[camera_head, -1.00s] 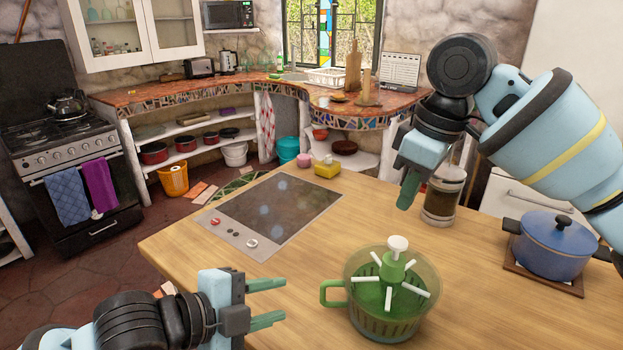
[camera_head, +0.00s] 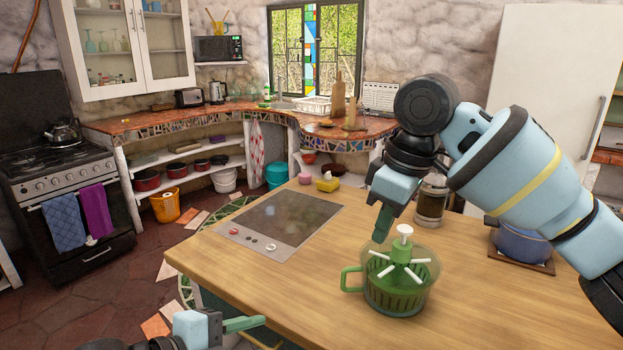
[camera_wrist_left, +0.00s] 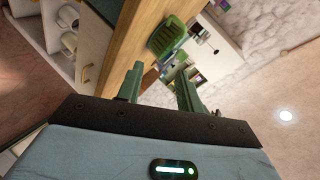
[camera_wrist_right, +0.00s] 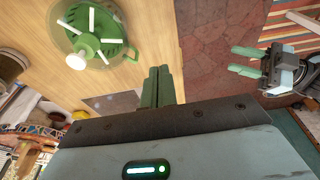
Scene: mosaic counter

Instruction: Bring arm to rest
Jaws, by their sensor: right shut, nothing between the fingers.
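My right gripper (camera_head: 383,224) hangs over the wooden counter with its fingers pointing down and pressed together, empty. In the right wrist view its fingers (camera_wrist_right: 157,88) lie side by side. Part of my left gripper (camera_head: 243,324) shows at the bottom left of the head view, by the counter's near left edge. In the left wrist view the left fingers (camera_wrist_left: 160,88) are apart with nothing between them. The right wrist view also shows the left gripper (camera_wrist_right: 243,61) with its fingers apart.
A green spinner bowl (camera_head: 390,300) with a white knob stands on the wooden counter (camera_head: 480,315), just below the right gripper in the picture. A hob (camera_head: 285,215) lies to the left. A blue pot (camera_head: 520,247) and a jar (camera_head: 431,205) are partly behind my right arm.

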